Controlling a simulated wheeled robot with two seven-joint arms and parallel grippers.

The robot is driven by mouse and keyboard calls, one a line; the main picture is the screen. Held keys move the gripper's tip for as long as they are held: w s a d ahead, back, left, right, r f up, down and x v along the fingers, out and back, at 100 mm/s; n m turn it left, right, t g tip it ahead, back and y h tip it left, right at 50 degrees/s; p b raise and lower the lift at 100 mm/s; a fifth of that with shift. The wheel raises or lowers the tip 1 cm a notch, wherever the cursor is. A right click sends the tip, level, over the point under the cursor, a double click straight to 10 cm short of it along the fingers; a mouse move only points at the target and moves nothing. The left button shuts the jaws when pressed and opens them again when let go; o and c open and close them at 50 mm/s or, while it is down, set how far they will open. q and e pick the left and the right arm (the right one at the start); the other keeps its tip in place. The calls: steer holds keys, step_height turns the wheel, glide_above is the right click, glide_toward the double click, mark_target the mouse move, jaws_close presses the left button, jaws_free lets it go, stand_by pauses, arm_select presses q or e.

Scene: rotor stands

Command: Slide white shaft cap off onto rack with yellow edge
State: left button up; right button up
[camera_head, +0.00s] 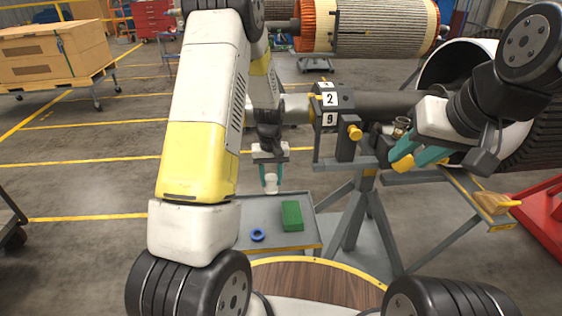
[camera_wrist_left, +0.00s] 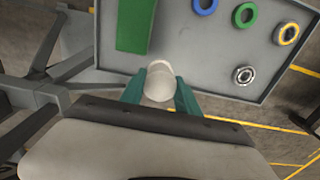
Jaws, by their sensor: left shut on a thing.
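My left gripper (camera_head: 270,180) is shut on the white shaft cap (camera_head: 271,187), holding it above the grey rack with the yellow edge (camera_head: 258,213). In the left wrist view the white cap (camera_wrist_left: 158,86) sits between the teal fingers of my left gripper (camera_wrist_left: 160,92), with the rack (camera_wrist_left: 205,62) beyond it. The horizontal dark shaft (camera_head: 385,105) is clear of the cap, borne by a stand to the right. My right gripper (camera_head: 422,157), with teal fingers, is beside the shaft stand; its finger gap is unclear.
A green block (camera_head: 292,216) and a blue ring (camera_head: 257,234) lie on the rack. The wrist view also shows a green ring (camera_wrist_left: 245,15), a yellow ring (camera_wrist_left: 287,33) and a metal ring (camera_wrist_left: 244,75). The stand (camera_head: 357,210) rises right of the rack. The rack's middle has bare room.

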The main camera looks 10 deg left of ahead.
arm_select(q)
steer(key=shift+s+f, duration=0.1)
steer(key=shift+f, duration=3.15)
steer(key=o, duration=1.2)
steer(key=shift+r, duration=4)
